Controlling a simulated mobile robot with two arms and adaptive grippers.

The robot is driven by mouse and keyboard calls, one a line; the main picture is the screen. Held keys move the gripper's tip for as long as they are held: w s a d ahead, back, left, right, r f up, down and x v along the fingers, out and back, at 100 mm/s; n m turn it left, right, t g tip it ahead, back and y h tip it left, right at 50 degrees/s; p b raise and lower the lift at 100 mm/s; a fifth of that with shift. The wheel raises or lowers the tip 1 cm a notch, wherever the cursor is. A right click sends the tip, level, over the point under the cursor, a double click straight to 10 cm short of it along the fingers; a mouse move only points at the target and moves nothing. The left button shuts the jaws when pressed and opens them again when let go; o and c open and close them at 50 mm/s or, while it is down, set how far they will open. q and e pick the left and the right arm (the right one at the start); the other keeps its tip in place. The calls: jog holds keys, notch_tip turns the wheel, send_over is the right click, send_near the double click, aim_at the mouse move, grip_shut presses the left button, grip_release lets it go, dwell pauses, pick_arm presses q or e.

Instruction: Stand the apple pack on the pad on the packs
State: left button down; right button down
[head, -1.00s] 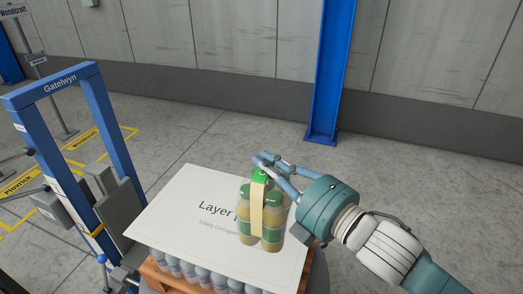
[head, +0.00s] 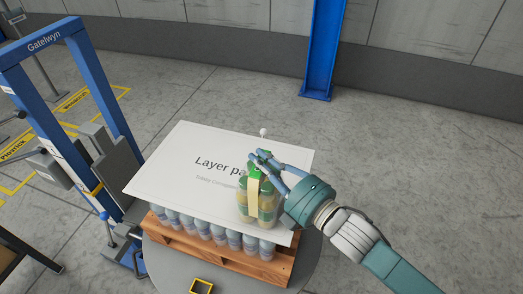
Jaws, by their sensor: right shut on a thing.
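The apple pack (head: 243,206) is a bundle of yellow-brown bottles with green labels, green caps and a cream carry strip. It is upright over the right front part of the white layer pad (head: 178,167). I cannot tell whether its base touches the pad. My right gripper (head: 262,160) is shut on the pack at its top, its fingers around the cap area. The pad lies on several packs of pale bottles with blue labels (head: 203,229). My left gripper is not in view.
A wooden pallet (head: 268,273) under the packs rests on a round grey table (head: 173,262). A blue Gatelwyn frame (head: 88,70) stands at the left. A blue column (head: 322,55) stands behind. The pad's left part is bare.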

jog(key=shift+r, duration=0.2)
jog(key=c, duration=2.1)
grip_release()
jog(key=shift+f, duration=0.3)
jog(key=shift+o, duration=1.3)
jog(key=shift+s, duration=0.1)
jog(key=shift+r, duration=0.15)
jog(key=b+v, duration=0.4)
jog(key=v, duration=0.8)
